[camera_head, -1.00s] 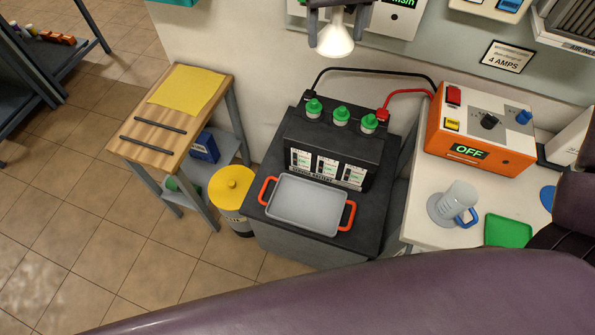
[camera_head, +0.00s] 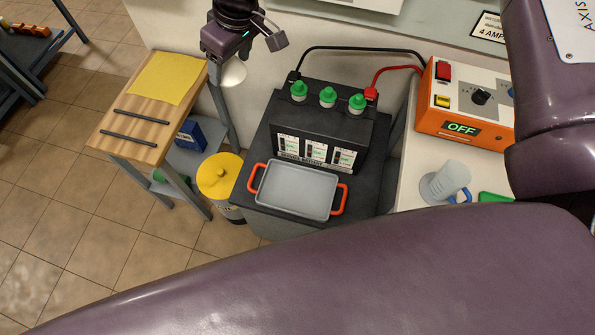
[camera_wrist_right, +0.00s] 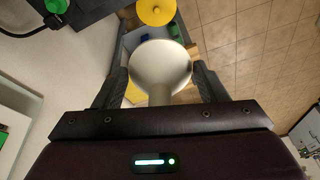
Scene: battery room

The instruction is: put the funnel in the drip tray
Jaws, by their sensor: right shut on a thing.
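The white funnel (camera_head: 233,73) hangs beneath my right gripper (camera_head: 240,50) in the head view, in the air left of the battery and near the wooden-topped table. In the right wrist view the funnel (camera_wrist_right: 160,66) sits between the two dark fingers (camera_wrist_right: 160,88), which are shut on it. The drip tray (camera_head: 297,189) is grey with orange-red handles. It lies empty on the dark surface in front of the battery, below and to the right of the funnel in the head view. My left gripper is not in view.
The black battery (camera_head: 322,130) with green caps stands behind the tray, with black and red cables above. A yellow-lidded container (camera_head: 220,176) is left of the tray. An orange charger (camera_head: 465,100) and a clear jug (camera_head: 449,181) stand on the right bench.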

